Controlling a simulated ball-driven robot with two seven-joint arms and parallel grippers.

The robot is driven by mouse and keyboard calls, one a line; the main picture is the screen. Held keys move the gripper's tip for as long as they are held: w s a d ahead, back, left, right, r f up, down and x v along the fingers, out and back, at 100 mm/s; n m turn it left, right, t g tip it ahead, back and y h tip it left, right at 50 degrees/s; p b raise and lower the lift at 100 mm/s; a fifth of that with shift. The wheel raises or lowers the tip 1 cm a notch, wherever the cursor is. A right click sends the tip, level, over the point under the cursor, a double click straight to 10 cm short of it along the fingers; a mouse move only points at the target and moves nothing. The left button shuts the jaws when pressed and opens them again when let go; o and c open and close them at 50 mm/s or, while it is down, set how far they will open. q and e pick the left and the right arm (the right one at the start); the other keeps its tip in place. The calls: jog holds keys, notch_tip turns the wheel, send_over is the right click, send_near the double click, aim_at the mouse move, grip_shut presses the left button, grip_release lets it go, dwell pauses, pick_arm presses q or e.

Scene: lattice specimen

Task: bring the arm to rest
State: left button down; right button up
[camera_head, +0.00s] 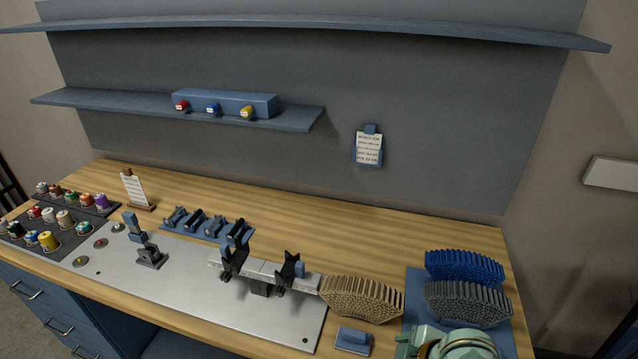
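Neither of my grippers shows in the head view. A mint-green rounded part with a ring, likely a link of my own arm, shows at the bottom right edge, in front of the grey lattice block. A tan lattice specimen (362,299) stands at the right end of a metal fixture bar (262,270) with two black clamps (288,271). A blue lattice specimen (463,267) and a grey lattice specimen (467,303) stand on a blue mat (413,290) at the right.
The wooden bench (330,237) carries a metal plate (190,285), a small upright stand (146,243), a blue rack (207,226), several thread spools (48,241) and a small blue block (353,341). A shelf (290,119) hangs behind. The bench's back middle is clear.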

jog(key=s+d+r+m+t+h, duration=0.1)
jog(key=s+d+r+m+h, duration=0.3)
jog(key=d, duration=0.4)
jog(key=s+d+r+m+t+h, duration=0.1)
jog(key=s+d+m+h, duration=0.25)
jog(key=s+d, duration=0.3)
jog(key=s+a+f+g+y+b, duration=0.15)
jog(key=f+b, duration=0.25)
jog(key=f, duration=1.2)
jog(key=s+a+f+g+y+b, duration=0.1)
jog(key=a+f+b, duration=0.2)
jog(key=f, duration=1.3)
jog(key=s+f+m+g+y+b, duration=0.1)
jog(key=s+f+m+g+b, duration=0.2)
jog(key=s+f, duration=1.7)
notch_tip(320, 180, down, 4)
jog(key=b, duration=0.4)
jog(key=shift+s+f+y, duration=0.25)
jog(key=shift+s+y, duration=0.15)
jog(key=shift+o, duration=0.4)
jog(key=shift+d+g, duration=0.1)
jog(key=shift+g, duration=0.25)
